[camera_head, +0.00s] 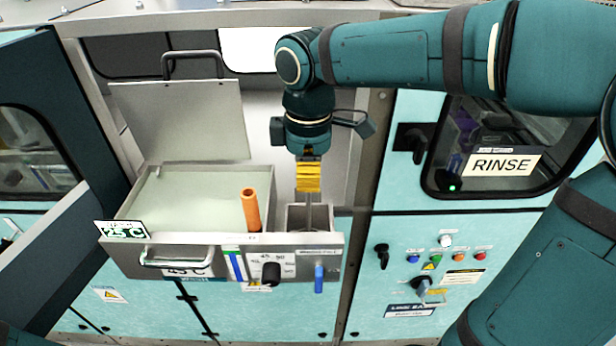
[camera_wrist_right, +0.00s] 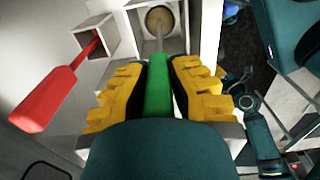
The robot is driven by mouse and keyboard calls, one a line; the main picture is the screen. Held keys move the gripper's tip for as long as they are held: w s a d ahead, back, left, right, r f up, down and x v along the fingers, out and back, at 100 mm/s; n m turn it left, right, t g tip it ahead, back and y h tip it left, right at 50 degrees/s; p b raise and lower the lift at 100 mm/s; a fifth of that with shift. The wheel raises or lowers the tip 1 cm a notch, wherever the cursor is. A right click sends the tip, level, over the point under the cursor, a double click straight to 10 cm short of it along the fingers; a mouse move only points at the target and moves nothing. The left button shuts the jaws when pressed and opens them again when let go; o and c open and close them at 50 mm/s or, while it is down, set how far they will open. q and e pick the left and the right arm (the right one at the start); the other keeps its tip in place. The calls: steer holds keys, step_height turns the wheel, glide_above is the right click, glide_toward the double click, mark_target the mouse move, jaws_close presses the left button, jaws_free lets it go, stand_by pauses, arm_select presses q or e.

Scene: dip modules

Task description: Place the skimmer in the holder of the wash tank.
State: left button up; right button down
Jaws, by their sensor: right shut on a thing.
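The wash tank (camera_head: 125,232) stands at centre-left with its lid (camera_head: 182,120) raised and pale liquid (camera_head: 190,203) inside. A small square holder (camera_head: 328,219) is at its right end. My right gripper (camera_head: 308,182), with yellow fingers, points down above this holder. In the right wrist view it (camera_wrist_right: 160,92) is shut on the green handle of the skimmer (camera_wrist_right: 159,88). The skimmer's thin shaft (camera_head: 309,214) runs down to the holder opening. A round brownish disc (camera_wrist_right: 159,20) shows inside a square opening at the shaft's far end. Its exact depth cannot be told. My left gripper is out of view.
An orange handle (camera_head: 250,210) stands upright at the tank's right side. In the wrist view, a red handle (camera_wrist_right: 45,101) leans out of another square opening (camera_wrist_right: 97,36). A RINSE door (camera_head: 506,164) and control panel with buttons (camera_head: 435,260) lie to the right.

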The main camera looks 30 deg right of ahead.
steer(key=shift+f, duration=0.4)
steer(key=c, duration=1)
jaws_free()
step_height(320, 180, up, 12)
steer(key=shift+r+p, duration=0.15)
steer(key=shift+p, duration=0.5)
